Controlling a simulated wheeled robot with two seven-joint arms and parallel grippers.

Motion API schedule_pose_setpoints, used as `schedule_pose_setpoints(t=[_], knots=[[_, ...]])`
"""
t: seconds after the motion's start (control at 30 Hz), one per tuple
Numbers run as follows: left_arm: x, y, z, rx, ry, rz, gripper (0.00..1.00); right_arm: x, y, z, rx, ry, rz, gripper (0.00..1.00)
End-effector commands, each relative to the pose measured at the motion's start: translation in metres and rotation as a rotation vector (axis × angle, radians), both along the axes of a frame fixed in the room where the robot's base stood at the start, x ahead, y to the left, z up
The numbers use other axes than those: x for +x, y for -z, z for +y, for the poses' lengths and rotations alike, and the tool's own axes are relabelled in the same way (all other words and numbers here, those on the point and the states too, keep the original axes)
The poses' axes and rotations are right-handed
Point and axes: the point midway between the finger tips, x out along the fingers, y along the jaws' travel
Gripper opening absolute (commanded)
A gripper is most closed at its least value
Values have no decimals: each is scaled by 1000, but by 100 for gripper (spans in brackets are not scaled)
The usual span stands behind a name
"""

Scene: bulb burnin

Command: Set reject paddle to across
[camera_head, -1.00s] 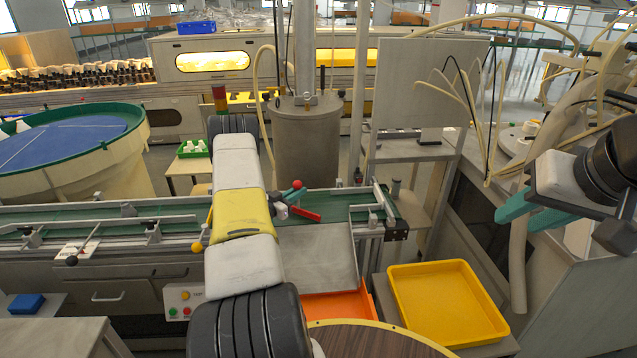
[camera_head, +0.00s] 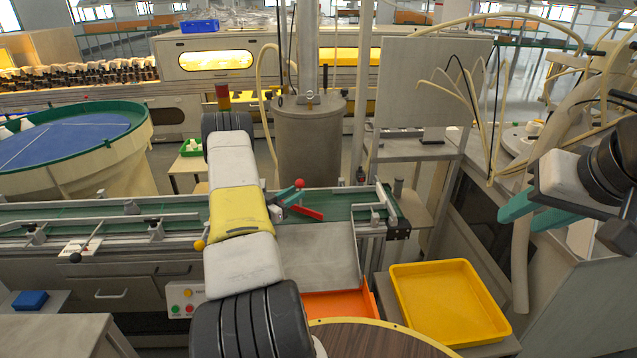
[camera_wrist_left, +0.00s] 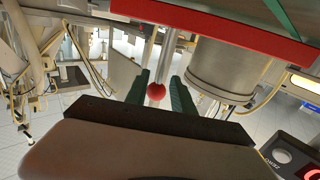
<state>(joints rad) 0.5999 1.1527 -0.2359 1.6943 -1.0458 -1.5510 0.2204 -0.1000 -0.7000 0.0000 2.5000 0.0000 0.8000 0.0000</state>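The reject paddle (camera_head: 308,213) is a red bar lying slantwise at the near side of the green conveyor belt (camera_head: 340,197), its right end toward the near edge. A lever with a red ball knob (camera_head: 299,184) rises beside it; the ball (camera_wrist_left: 156,91) also shows in the left wrist view. My left gripper (camera_head: 291,195) is at the knob from the left, partly hidden by its own arm. In the left wrist view its teal fingers (camera_wrist_left: 159,88) stand apart on either side of the ball, with a gap visible. My right gripper (camera_head: 537,213) is open and empty at the right.
A grey chute plate (camera_head: 318,255) slopes from the belt to an orange bin (camera_head: 340,304). A yellow tray (camera_head: 447,303) stands to its right. A round wood-topped table (camera_head: 375,340) is in front. A grey cylinder (camera_head: 307,140) stands behind the belt.

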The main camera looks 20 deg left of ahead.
Motion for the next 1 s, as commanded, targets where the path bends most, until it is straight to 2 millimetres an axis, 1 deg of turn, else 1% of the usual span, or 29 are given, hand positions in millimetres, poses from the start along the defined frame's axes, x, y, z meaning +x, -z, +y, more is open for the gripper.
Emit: schedule_pose_setpoints(t=[0.03, 0.1, 0.2, 0.3, 0.43, 1.0], knots=[[-9, 0, 6, 1, -4, 2, 30, 0, 0, 0, 0, 0, 0, 36], [-20, 0, 9, -1, -3, 0, 30, 0, 0, 0, 0, 0, 0, 36], [-33, 0, 14, 0, -2, 0, 30, 0, 0, 0, 0, 0, 0, 36], [-42, 0, 17, 1, -2, -1, 30, 0, 0, 0, 0, 0, 0, 36], [-45, 0, 18, 1, 0, -1, 30, 0, 0, 0, 0, 0, 0, 36], [-45, 0, 18, 1, 0, -1, 30, 0, 0, 0, 0, 0, 0, 36]])
